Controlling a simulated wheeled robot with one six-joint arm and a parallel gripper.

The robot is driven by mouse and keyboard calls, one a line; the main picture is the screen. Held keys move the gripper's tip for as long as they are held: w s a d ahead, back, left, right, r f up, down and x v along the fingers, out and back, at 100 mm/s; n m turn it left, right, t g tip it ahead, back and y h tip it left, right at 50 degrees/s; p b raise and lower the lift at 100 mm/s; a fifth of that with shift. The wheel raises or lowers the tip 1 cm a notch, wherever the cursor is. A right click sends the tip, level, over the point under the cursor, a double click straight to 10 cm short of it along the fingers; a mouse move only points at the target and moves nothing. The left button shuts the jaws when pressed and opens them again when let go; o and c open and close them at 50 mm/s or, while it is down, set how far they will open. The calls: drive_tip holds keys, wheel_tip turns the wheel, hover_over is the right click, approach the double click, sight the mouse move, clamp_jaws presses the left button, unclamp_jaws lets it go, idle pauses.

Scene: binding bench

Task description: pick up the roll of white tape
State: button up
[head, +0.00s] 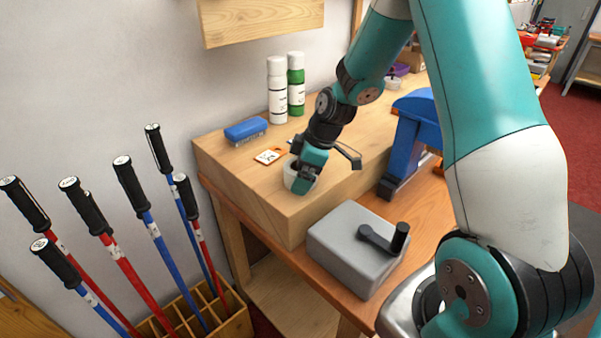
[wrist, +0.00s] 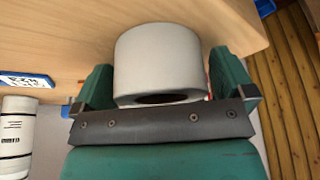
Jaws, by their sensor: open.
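The roll of white tape (wrist: 160,58) stands on the wooden bench top near its edge. In the wrist view it sits between the two green fingers of my gripper (wrist: 162,85), with a small gap at the right finger. The left finger is very close to the roll, and I cannot tell whether it touches. In the head view the roll (head: 291,177) is partly hidden behind my gripper (head: 304,180), which is lowered over it. My gripper is open around the roll.
A blue brush (head: 246,130), an orange-edged card (head: 269,156), a white bottle (head: 277,90) and a green bottle (head: 296,85) stand or lie behind. A blue tool (head: 410,135) is at right. A grey box with a crank (head: 350,255) sits in front, lower.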

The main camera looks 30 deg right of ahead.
drive_tip(key=c, duration=0.7)
wheel_tip(320, 180, up, 20)
